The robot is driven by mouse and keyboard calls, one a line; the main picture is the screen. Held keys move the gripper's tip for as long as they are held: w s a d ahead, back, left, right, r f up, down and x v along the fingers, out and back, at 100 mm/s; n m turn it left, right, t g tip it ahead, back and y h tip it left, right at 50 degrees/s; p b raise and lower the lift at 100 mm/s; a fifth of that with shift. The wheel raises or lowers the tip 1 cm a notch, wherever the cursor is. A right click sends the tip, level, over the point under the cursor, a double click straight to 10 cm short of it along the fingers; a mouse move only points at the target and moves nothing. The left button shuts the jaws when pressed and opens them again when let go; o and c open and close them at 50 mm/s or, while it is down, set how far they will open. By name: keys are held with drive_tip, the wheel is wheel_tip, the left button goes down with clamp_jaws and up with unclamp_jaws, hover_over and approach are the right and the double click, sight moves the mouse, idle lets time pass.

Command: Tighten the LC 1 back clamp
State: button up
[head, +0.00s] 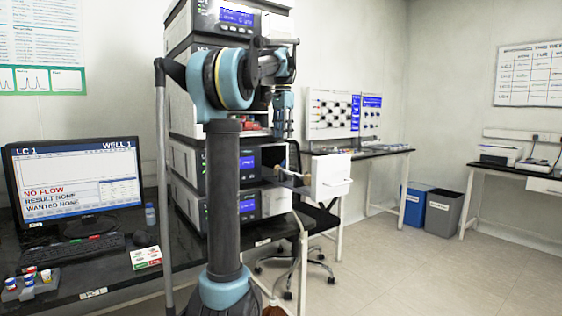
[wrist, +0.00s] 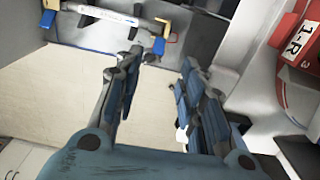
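In the wrist view, a slim tube with a white label (wrist: 105,14) lies across the top, with a yellow-and-blue fitting at its left end (wrist: 50,12) and another at its right end (wrist: 160,34). These look like clamps; I cannot tell which is the back one or how tight either is. My gripper (wrist: 161,60) is open, its two blue-grey fingers apart with nothing between them, below the tube in the picture. In the head view my gripper (head: 284,132) points down beside the instrument stack (head: 185,112); the clamps cannot be made out there.
A red part labelled 1-R (wrist: 297,52) is close on the right of the wrist view. A white drawer front (head: 331,176) juts out right of the stack. The monitor (head: 78,180) reads LC 1, NO FLOW.

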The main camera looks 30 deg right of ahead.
drive_tip(key=d, duration=0.1)
approach(281, 167)
drive_tip(key=f, duration=0.2)
drive_tip(key=d+f, duration=0.1)
drive_tip(key=f, duration=0.1)
drive_tip(key=d+f, duration=0.1)
drive_tip(key=f, duration=0.1)
drive_tip(key=shift+f, duration=0.35)
clamp_jaws()
